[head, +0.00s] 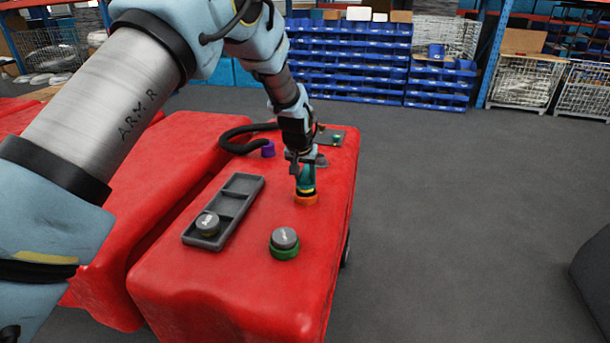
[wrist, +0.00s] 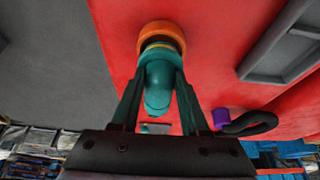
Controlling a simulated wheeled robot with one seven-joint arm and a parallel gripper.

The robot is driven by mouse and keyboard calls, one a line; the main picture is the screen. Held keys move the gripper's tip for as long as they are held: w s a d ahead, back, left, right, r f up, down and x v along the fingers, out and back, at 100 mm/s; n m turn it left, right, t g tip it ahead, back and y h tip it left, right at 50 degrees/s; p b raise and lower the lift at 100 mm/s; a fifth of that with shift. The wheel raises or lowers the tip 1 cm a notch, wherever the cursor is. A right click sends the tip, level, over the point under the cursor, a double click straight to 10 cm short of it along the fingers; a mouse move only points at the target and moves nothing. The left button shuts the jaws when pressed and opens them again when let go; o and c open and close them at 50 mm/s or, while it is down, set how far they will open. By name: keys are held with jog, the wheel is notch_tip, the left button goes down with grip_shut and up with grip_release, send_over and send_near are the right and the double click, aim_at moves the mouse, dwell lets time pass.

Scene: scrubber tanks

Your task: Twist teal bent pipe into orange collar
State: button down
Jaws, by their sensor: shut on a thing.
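The teal bent pipe (head: 307,178) stands at the orange collar (head: 306,200) on the red tank top, with a yellow band at its lower end. My gripper (head: 302,163) is above the collar and shut on the pipe. In the wrist view the teal pipe (wrist: 159,82) lies between the two fingers of my gripper (wrist: 158,100), and its end meets the orange collar (wrist: 161,32). The pipe looks roughly in line with the collar. How deep it sits inside cannot be told.
A grey tray (head: 246,187) with a grey cap (head: 207,223) lies left. Another grey cap (head: 285,238) sits on a green collar (head: 285,253) in front. A black hose (head: 232,142) and purple collar (head: 268,149) are behind. Grey floor (head: 450,200) is clear at right.

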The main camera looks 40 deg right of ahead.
jog(key=shift+f, duration=0.2)
jog(key=shift+f+b, duration=0.2)
jog(key=shift+b, duration=0.15)
jog(key=shift+f+b, duration=0.3)
jog(key=shift+f, duration=0.05)
dwell(1.0)
jog(key=shift+w+a+m, duration=0.1)
jog(key=shift+m, duration=0.4)
jog(key=shift+m+g, duration=0.3)
